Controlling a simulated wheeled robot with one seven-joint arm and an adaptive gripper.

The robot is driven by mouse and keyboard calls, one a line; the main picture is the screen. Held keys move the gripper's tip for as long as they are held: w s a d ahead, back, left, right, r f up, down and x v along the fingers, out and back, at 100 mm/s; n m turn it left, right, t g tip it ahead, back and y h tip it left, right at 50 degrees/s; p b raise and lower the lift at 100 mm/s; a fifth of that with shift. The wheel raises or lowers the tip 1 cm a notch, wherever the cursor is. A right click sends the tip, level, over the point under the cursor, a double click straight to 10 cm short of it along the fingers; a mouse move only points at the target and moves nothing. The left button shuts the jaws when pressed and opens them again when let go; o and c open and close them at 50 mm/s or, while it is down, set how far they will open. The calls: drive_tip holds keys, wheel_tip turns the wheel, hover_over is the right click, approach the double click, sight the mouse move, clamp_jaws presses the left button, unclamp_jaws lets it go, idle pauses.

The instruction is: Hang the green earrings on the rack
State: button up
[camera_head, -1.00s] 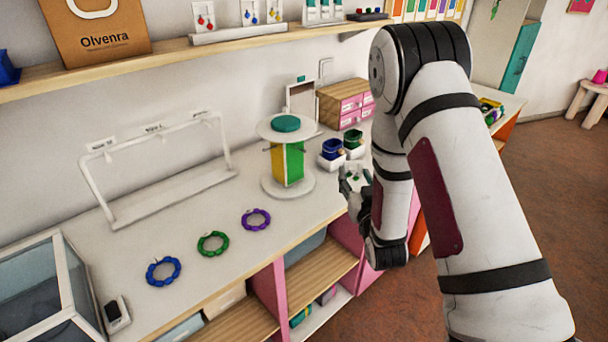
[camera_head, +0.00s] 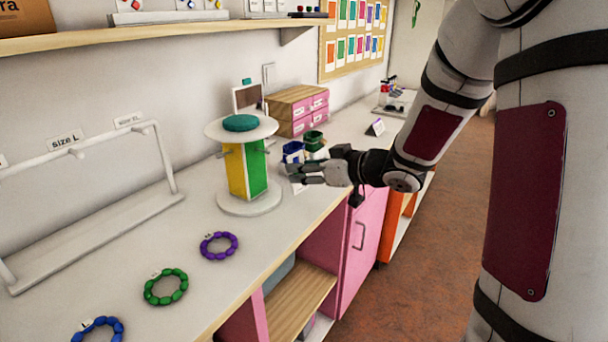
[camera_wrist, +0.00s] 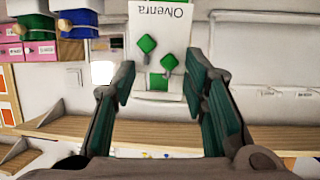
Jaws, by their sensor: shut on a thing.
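My gripper (camera_head: 302,172) is shut on a white card with a pair of green earrings. In the wrist view the card (camera_wrist: 150,12) shows upside down between the two fingers (camera_wrist: 160,68), with the green earrings (camera_wrist: 147,43) on it. In the head view the card is too small to make out clearly. The rack (camera_head: 245,190), a round white stand with yellow and green panels, small side pegs and a teal knob, stands on the counter just left of my gripper. My gripper is apart from it.
Blue and green cups (camera_head: 314,141) stand behind my gripper, near a pink-drawered box (camera_head: 310,110). Purple, green and blue bead bracelets (camera_head: 166,287) lie at the front left. A white bar rack (camera_head: 100,215) is at the left. A shelf (camera_head: 150,35) runs along the wall above.

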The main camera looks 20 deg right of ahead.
sight(292, 158)
drive_tip(key=shift+w+a+b, duration=0.4)
drive_tip(key=shift+w+a, duration=0.15)
drive_tip(key=shift+w, duration=0.25)
drive_tip(key=shift+w+a+b, duration=0.45)
drive_tip(key=shift+w+a, duration=0.15)
drive_tip(key=shift+w, duration=0.2)
drive_tip(key=shift+w+a+b, duration=0.4)
drive_tip(key=shift+w+a, duration=0.15)
drive_tip(key=shift+w, duration=0.25)
drive_tip(key=shift+s+a+r+p, duration=0.15)
drive_tip(key=shift+r+p, duration=0.1)
drive_tip(key=shift+p, duration=0.4)
drive_tip(key=shift+r+p, duration=0.2)
drive_tip(key=shift+p, duration=2.15)
